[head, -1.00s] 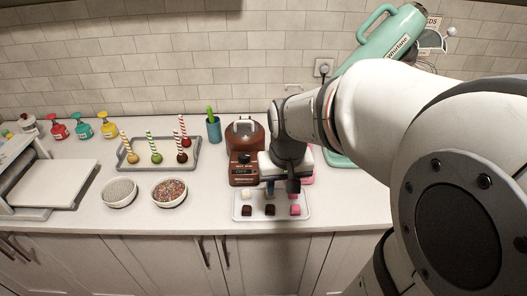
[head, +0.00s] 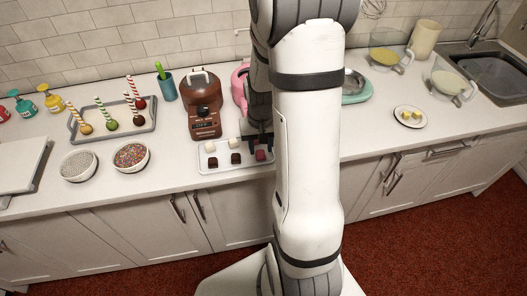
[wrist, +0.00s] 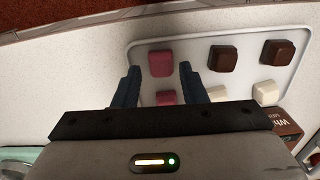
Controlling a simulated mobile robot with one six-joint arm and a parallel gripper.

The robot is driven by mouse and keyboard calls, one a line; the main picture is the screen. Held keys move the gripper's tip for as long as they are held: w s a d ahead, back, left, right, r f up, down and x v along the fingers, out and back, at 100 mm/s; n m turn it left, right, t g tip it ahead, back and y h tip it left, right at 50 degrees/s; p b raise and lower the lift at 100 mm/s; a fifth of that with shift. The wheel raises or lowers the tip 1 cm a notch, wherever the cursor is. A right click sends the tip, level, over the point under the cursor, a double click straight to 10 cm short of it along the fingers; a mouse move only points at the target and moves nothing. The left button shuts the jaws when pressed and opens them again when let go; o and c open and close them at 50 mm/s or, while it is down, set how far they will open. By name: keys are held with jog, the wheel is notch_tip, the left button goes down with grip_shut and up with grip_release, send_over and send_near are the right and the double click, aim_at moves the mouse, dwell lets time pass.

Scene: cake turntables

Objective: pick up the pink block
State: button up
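A pink block (wrist: 161,63) lies on a white tray (wrist: 140,40), at the left end of its row in the wrist view. A second pink block (wrist: 166,97) lies closer to the gripper's palm, partly hidden by it. My gripper (wrist: 158,69) is open, with one dark finger on each side of the pink pair and nothing visibly held. Whether the fingers touch a block cannot be told. In the head view one pink block (head: 261,156) shows at the tray's right end, just below my gripper (head: 260,142); my arm hides the tray's right edge.
Brown blocks (wrist: 222,58) and white blocks (wrist: 266,93) share the tray. A brown appliance (head: 203,110) stands behind it, a pink one (head: 239,88) beside that. Bowls of toppings (head: 131,155) stand left.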

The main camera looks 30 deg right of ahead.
aim_at(261, 157)
jog(key=shift+f, duration=0.95)
jog(key=c, duration=0.7)
jog(key=shift+r, duration=0.1)
notch_tip(261, 157, up, 10)
jog(key=shift+f+b, duration=0.1)
jog(key=shift+b, duration=0.45)
